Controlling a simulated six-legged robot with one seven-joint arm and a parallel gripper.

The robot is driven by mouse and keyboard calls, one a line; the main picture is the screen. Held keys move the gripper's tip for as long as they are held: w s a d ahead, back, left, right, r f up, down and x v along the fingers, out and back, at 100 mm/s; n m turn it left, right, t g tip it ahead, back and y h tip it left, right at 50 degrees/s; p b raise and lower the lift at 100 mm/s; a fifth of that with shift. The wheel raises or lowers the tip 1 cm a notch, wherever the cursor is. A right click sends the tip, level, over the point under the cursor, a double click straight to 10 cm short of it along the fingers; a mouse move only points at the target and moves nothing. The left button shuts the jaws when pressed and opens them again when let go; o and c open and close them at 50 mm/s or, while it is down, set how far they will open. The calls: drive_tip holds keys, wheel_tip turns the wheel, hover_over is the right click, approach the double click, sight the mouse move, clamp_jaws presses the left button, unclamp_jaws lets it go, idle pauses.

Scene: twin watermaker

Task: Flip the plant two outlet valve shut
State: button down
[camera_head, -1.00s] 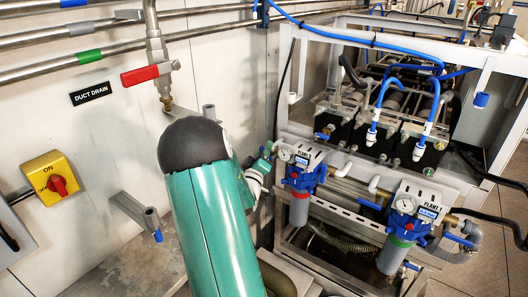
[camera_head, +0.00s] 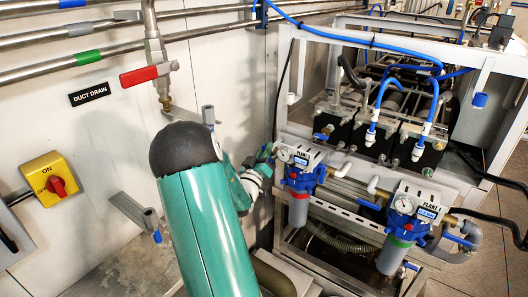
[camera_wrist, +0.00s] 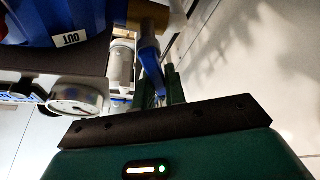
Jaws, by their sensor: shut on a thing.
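The plant two filter unit (camera_head: 303,170) has a blue head, a gauge and a white label, and stands at the left of the rack front. In the wrist view its blue head (camera_wrist: 50,22) carries an OUT tag. A blue valve lever (camera_wrist: 149,58) hangs from a brass fitting beside the OUT side. My gripper (camera_wrist: 161,90) is shut on the lever's lower end, with a dark finger on each side. In the head view my gripper (camera_head: 266,156) is left of the plant two gauge, and the lever is hidden there.
The plant one unit (camera_head: 408,218) stands to the right with its own blue-handled valves. The wall at left has a red-handled duct drain valve (camera_head: 139,75) and a yellow switch box (camera_head: 49,178). Blue hoses run over the rack top.

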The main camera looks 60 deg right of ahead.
drive_tip(key=m+g, duration=0.1)
drive_tip(key=m, duration=0.1)
drive_tip(key=m+g, duration=0.1)
drive_tip(key=m, duration=0.1)
drive_tip(key=shift+s+a+r+h, duration=0.1)
drive_tip(key=shift+s+r+h, duration=0.05)
drive_tip(key=shift+s+h, duration=0.2)
drive_tip(key=shift+s+a+r+m+g, duration=0.1)
drive_tip(key=shift+s+m+g, duration=0.25)
drive_tip(key=shift+m+g, duration=0.6)
drive_tip(key=shift+s+m+g, duration=0.3)
drive_tip(key=shift+m+g, duration=0.15)
drive_tip(key=shift+m, duration=1)
drive_tip(key=c, duration=1.4)
unclamp_jaws()
drive_tip(key=shift+c, duration=0.2)
drive_tip(key=shift+s, duration=0.1)
